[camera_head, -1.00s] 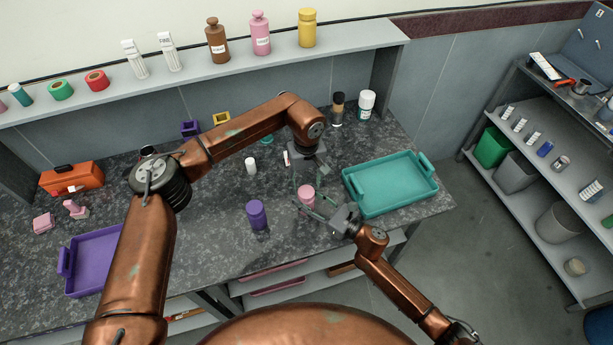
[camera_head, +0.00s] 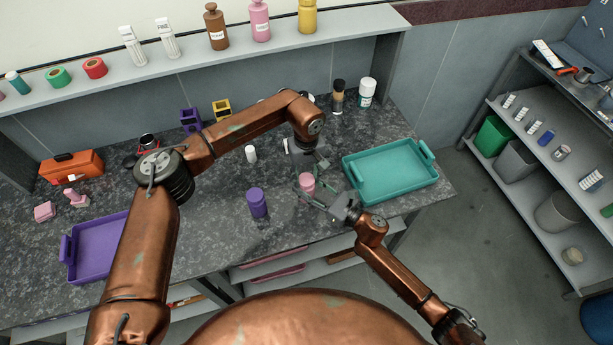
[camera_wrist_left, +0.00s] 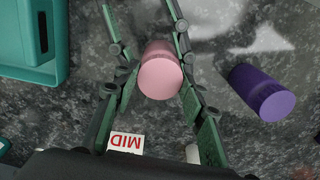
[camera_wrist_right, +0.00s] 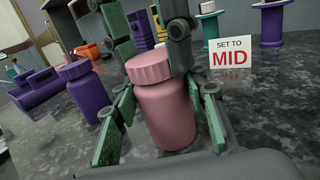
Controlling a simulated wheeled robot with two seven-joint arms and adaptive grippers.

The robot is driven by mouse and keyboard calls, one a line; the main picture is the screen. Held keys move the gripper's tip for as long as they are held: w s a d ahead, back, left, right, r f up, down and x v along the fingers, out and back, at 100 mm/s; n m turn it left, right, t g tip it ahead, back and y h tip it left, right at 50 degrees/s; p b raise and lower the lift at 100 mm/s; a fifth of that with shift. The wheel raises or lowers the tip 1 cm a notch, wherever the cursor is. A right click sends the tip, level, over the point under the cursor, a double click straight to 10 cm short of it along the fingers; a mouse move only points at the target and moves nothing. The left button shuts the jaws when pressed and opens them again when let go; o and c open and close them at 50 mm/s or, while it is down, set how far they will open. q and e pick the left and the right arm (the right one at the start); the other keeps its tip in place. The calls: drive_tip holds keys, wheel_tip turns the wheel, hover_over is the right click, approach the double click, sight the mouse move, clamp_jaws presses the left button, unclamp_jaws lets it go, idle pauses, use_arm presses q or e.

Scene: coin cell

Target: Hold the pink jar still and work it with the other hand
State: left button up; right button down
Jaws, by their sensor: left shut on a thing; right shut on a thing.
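The pink jar (camera_head: 307,182) stands upright on the dark speckled counter. It has a ribbed pink lid (camera_wrist_right: 149,67), seen from above in the left wrist view (camera_wrist_left: 160,78). My left gripper (camera_head: 311,170) reaches down from above and is shut on the jar at its lid. My right gripper (camera_wrist_right: 162,125) comes in low from the side and is shut on the jar's body, its fingers on both sides. A white sign (camera_wrist_right: 230,58) reading "SET TO MID" stands close behind the jar.
A purple jar (camera_head: 257,203) stands left of the pink jar. A teal tray (camera_head: 391,203) lies to the right, a purple tray (camera_head: 68,260) far left. A small white bottle (camera_head: 251,154) and taller bottles (camera_head: 367,92) stand further back.

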use_arm(q)
drive_tip(key=c, duration=0.4)
drive_tip(key=n, duration=1.3)
drive_tip(key=shift+r+n, duration=0.1)
drive_tip(key=shift+n, duration=0.3)
drive_tip(key=n, duration=0.3)
drive_tip(key=shift+d+n, duration=0.1)
drive_tip(key=shift+n, duration=0.2)
drive_tip(key=n, duration=0.5)
drive_tip(key=shift+n, duration=0.3)
drive_tip(key=n, duration=0.3)
drive_tip(key=shift+n, duration=0.4)
drive_tip(key=n, duration=0.9)
drive_tip(key=shift+r, duration=0.2)
drive_tip(key=shift+r, duration=0.95)
